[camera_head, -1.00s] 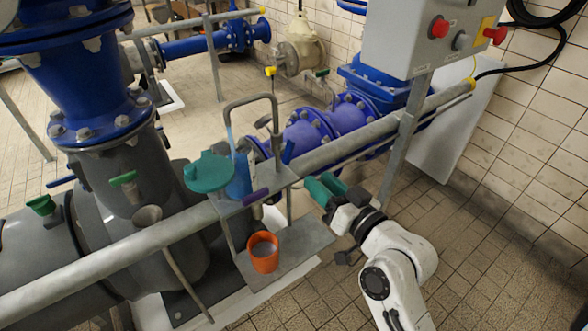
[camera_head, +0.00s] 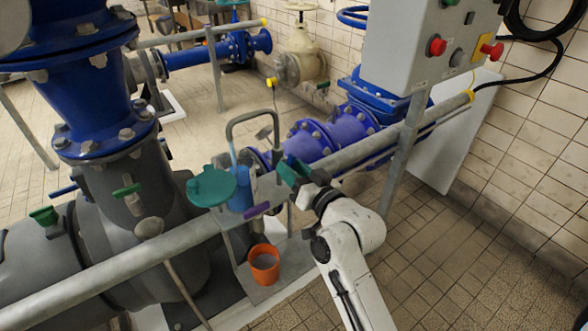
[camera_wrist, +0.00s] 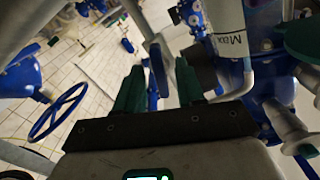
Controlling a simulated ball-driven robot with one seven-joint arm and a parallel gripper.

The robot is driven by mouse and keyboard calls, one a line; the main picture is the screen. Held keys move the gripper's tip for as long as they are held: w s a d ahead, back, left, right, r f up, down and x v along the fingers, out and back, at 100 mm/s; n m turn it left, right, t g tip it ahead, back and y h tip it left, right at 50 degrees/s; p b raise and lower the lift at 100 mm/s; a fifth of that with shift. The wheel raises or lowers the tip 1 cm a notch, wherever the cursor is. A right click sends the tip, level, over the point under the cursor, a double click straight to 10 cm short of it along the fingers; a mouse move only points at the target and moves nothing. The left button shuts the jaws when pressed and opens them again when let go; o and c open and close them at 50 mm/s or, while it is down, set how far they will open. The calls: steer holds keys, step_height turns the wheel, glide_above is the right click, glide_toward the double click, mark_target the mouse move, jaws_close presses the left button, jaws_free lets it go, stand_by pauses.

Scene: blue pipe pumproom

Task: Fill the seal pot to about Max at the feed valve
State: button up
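The seal pot (camera_head: 240,193) shows in the head view as a small blue-looking vessel beside the grey rail, with a teal lid (camera_head: 212,186) swung to its left. In the wrist view a pale cylinder with a Max mark (camera_wrist: 232,45) stands right of my fingers; its liquid level cannot be made out. A small grey paddle-like handle (camera_head: 264,133), possibly the feed valve's, stands under the bent grey pipe. My gripper (camera_head: 291,170) is open, right of the pot near this pipework. Between its teal fingers (camera_wrist: 158,88) is a dark bar; contact is unclear.
A grey rail (camera_head: 110,273) crosses in front of the pot, with a purple piece (camera_head: 257,210) on it. An orange cup (camera_head: 264,268) stands below. A control box (camera_head: 428,45) hangs at upper right. Tiled floor at lower right is free.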

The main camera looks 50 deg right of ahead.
jaws_close()
stand_by(0.3)
steer(key=shift+r+m+p, duration=0.1)
steer(key=shift+m+p, duration=0.2)
steer(key=shift+r+m+p, duration=0.1)
steer(key=shift+m+p, duration=0.7)
steer(key=shift+p, duration=0.2)
steer(key=m+p, duration=0.3)
steer(key=shift+m, duration=0.3)
steer(key=m+p, duration=0.3)
steer(key=shift+m, duration=0.3)
steer(key=m+p, duration=0.2)
steer(key=m, duration=0.2)
steer(key=shift+p, duration=0.35)
steer(key=shift+f+m, duration=0.25)
steer(key=shift+m, duration=0.05)
